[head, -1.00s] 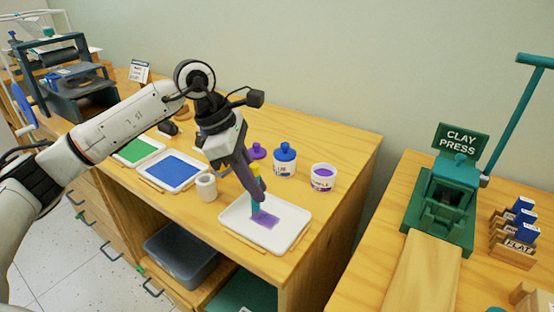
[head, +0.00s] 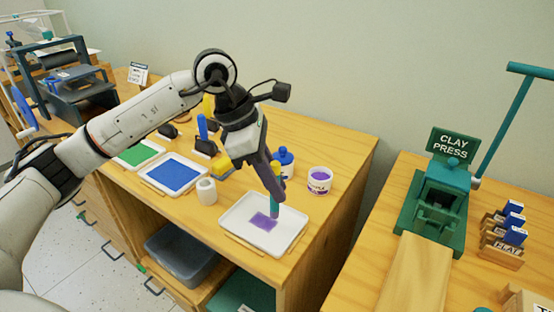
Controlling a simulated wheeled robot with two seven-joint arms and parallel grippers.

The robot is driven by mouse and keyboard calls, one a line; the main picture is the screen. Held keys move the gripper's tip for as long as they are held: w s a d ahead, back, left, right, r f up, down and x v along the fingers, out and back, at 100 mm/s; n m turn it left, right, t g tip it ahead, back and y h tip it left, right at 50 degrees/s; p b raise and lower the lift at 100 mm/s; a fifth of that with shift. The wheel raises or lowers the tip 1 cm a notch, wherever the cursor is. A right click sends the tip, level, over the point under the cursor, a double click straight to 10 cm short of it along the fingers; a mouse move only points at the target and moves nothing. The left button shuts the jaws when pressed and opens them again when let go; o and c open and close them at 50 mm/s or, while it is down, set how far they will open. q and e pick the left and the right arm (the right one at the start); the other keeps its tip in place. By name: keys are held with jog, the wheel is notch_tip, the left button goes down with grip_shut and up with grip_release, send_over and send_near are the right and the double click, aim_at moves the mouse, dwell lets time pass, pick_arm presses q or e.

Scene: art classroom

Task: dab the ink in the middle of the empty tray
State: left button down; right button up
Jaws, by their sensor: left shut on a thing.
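The white tray (head: 239,239) stands near the front right corner of the wooden table, with a purple ink patch (head: 263,221) around its middle. My left gripper (head: 274,190) is over the right part of the tray, shut on a slim tool with a teal lower end (head: 275,206). The tool points down, its tip to the right of the purple patch; I cannot tell if it touches the tray. An open purple ink jar (head: 319,181) stands behind the tray. My right gripper is not in view.
A blue ink tray (head: 172,174) and a green one (head: 137,154) lie to the left. A white roll (head: 206,191) stands near the white tray. A blue-lidded bottle (head: 284,160) is behind my gripper. A clay press (head: 436,208) stands on the right table.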

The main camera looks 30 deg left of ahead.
aim_at(273, 163)
pick_arm(q)
jog(key=shift+r+p, duration=1.1)
jog(key=shift+r, duration=0.8)
